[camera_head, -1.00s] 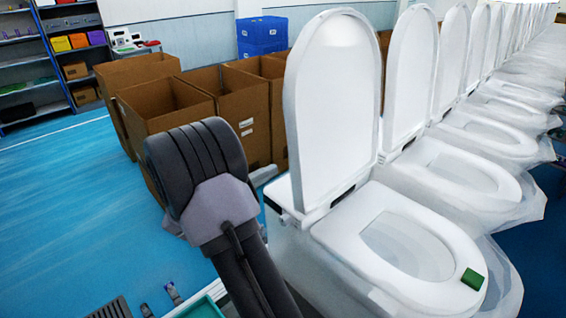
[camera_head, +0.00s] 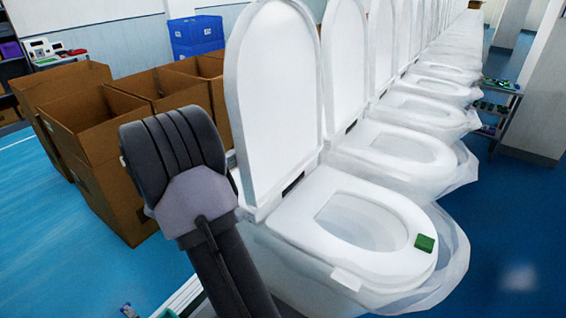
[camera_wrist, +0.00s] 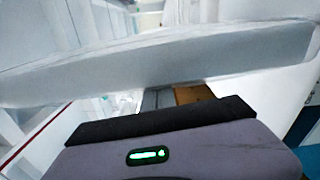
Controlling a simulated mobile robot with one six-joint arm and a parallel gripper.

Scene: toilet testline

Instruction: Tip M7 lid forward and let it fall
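The nearest white toilet has its lid (camera_head: 272,95) standing upright; I take this for the M7 lid, though no label is legible. Its seat (camera_head: 290,222) lies flat, with a small green block (camera_head: 425,243) at the front right. In the head view my arm stands left of the lid, and my gripper's fingers are hidden. In the wrist view a pale panel edge, probably the lid (camera_wrist: 150,68), crosses just beyond my gripper's body (camera_wrist: 160,122). The fingers do not show clearly, so I cannot tell whether they are open or touch the lid.
More toilets with raised lids (camera_head: 343,70) recede in a row behind. Open cardboard boxes (camera_head: 120,150) stand at the left, with blue crates (camera_head: 195,35) behind. A shelf rack (camera_head: 500,105) stands far right. Blue floor (camera_head: 500,230) is clear at the right.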

